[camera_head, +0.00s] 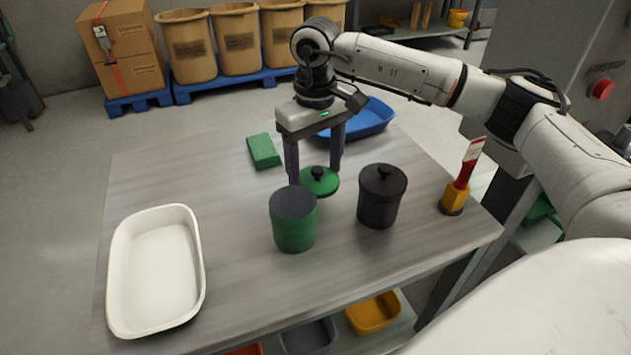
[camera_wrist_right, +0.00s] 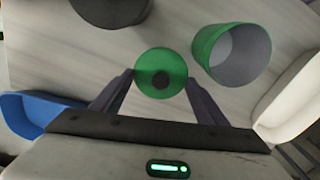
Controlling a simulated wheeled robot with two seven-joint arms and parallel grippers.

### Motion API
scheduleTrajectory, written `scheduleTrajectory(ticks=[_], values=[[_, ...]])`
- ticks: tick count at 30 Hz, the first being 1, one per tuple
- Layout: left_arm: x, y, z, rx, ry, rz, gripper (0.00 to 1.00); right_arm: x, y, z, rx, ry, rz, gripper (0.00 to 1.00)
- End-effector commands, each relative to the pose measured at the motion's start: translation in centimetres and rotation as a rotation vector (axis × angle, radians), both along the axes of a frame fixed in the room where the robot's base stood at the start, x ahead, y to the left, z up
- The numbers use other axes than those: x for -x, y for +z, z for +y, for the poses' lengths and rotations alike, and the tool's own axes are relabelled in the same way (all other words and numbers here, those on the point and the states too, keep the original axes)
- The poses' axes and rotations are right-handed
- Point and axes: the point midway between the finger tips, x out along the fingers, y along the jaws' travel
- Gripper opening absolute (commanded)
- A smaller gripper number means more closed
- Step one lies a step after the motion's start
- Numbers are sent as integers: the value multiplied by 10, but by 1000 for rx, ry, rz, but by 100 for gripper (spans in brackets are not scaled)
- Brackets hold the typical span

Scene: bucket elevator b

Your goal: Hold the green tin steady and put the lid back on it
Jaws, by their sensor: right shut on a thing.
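The green tin (camera_head: 295,232) stands upright and open near the middle of the table; in the right wrist view (camera_wrist_right: 207,47) its grey inside shows. The green lid (camera_head: 330,186), with a black knob, is just behind and right of the tin, apart from it; it also shows in the right wrist view (camera_wrist_right: 147,62). My right gripper (camera_head: 316,180) points down with its fingers on either side of the lid, shut on its rim. Whether the lid touches the table I cannot tell. My left gripper is not in view.
A black lidded tin (camera_head: 377,208) stands close to the right. A brush (camera_head: 470,165) stands in a yellow holder (camera_head: 455,197) at the right edge. A white tray (camera_head: 120,270) is at left, a green block (camera_head: 263,151) and blue tray (camera_head: 372,118) behind. The table's middle left is clear.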

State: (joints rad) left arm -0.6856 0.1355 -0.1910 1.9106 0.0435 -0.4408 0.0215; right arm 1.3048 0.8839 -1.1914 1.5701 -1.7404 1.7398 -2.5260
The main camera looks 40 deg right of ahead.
Motion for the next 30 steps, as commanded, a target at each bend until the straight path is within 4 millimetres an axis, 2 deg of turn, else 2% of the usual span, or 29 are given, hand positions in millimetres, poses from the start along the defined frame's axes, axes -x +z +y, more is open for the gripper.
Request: scheduleTrajectory(ticks=[1,9,15,21,30], values=[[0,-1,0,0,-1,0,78,-1,14,0,0,1,-7,46],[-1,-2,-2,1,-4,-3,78,-1,86,1,-1,1,-6,46],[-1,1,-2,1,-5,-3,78,0,122,0,1,1,-2,46],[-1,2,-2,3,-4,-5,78,0,134,0,0,1,0,46],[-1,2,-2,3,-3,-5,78,0,135,0,0,1,0,46]])
